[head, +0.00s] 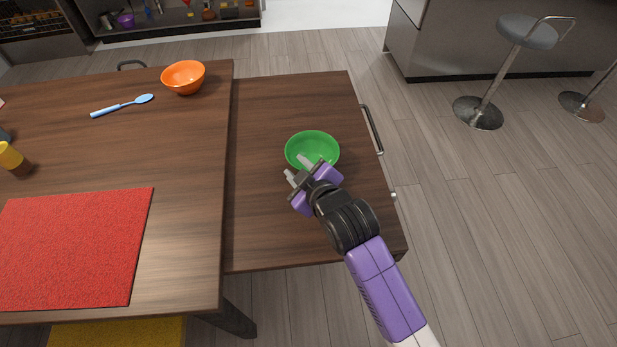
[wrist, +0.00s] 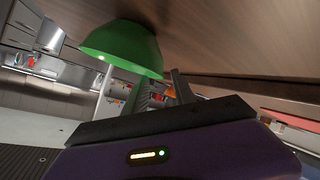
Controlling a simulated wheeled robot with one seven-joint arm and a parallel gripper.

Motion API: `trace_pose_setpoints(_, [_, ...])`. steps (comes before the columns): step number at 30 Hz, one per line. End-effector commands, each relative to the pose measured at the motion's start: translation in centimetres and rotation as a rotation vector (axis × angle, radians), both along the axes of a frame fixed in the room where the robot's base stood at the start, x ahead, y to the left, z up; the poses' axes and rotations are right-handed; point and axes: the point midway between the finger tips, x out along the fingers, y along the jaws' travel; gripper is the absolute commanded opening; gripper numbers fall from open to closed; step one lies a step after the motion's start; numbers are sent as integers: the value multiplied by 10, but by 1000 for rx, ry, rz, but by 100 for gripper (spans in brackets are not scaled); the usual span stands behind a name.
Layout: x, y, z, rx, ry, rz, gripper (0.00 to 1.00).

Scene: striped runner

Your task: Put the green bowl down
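The green bowl (head: 312,146) stands upright on the wooden side leaf (head: 290,100) to the right of the main table. My gripper (head: 296,167) is at the bowl's near left rim. Its two pale fingertips are apart, one overlapping the rim in the picture and the other outside it. In the wrist view, which is turned over, the bowl (wrist: 120,45) is at the upper left with its base towards the wood. The fingers (wrist: 163,85) show a clear gap beside its rim there. I cannot tell whether a finger touches the bowl.
The main table (head: 185,150) holds an orange bowl (head: 184,77), a blue spoon (head: 122,105), a red mat (head: 75,250) and a yellow-topped jar (head: 12,158). A metal handle (head: 372,130) is on the leaf's right edge. The leaf is bare around the green bowl.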

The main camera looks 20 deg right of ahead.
Motion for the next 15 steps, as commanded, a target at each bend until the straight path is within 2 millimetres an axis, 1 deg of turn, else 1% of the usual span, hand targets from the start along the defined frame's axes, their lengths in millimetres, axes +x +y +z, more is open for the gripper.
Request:
trace_pose_setpoints(1, [-10,0,5,1,0,0,31])
trace_pose_setpoints(3, [-24,0,12,1,0,0,31])
trace_pose_setpoints(9, [-59,0,30,-1,0,0,31])
trace_pose_setpoints(12, [-72,1,36,-1,1,1,31])
trace_pose_setpoints(15, [-80,0,40,-1,1,1,31])
